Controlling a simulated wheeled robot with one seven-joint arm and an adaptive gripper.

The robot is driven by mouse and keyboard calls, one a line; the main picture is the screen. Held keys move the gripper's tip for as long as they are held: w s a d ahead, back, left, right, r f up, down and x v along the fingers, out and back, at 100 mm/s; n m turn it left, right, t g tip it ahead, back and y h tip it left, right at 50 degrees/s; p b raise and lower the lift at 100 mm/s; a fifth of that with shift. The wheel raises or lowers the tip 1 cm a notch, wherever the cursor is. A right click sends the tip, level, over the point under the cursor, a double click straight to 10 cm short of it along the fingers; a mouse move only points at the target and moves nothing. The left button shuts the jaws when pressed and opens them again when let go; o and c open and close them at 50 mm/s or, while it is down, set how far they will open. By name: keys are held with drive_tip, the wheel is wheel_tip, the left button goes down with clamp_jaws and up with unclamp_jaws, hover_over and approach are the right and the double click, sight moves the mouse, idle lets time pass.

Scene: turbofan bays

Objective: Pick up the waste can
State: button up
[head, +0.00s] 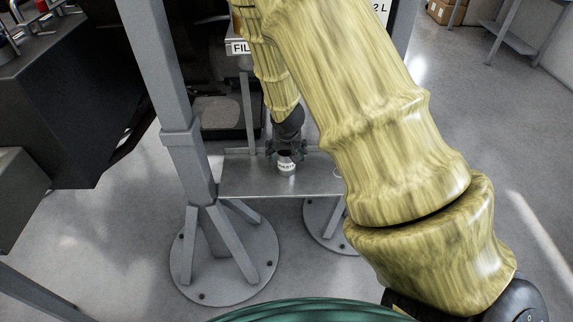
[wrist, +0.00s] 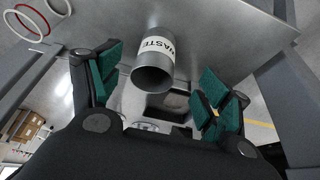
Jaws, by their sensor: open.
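The waste can (head: 286,165) is a small grey metal cylinder with a white label band. It stands on a grey metal shelf (head: 245,181). In the wrist view the can (wrist: 153,72) shows its open rim toward me, and its label reads WASTE. My gripper (head: 286,150) is at the can, with its fingers apart. In the wrist view my gripper (wrist: 164,78) has a green-padded finger on each side of the can, with visible gaps. The can looks nearer the left finger. I see no finger closed on it.
A red ring (wrist: 33,19) and pale rings lie on the shelf beside the can. A grey upright post (head: 185,140) with a round foot stands left of the shelf. A sign starting FIL (head: 239,48) is above. Dark equipment (head: 75,110) stands at the left.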

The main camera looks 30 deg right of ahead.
sight(286, 159)
drive_tip(key=shift+w+d+r+p+x, duration=0.1)
drive_tip(key=shift+w+d+p+x, duration=0.1)
drive_tip(key=shift+x, duration=1.55)
drive_tip(key=shift+w+d+r+p+x, duration=0.15)
drive_tip(key=shift+w+d+x, duration=0.1)
drive_tip(key=shift+x, duration=1.5)
drive_tip(key=shift+w+d+r+p+x, duration=0.1)
drive_tip(key=shift+w+d+p+x, duration=0.1)
drive_tip(key=shift+x, duration=1.55)
drive_tip(key=c, duration=1.3)
drive_tip(key=shift+r, duration=0.1)
drive_tip(key=shift+c, duration=0.2)
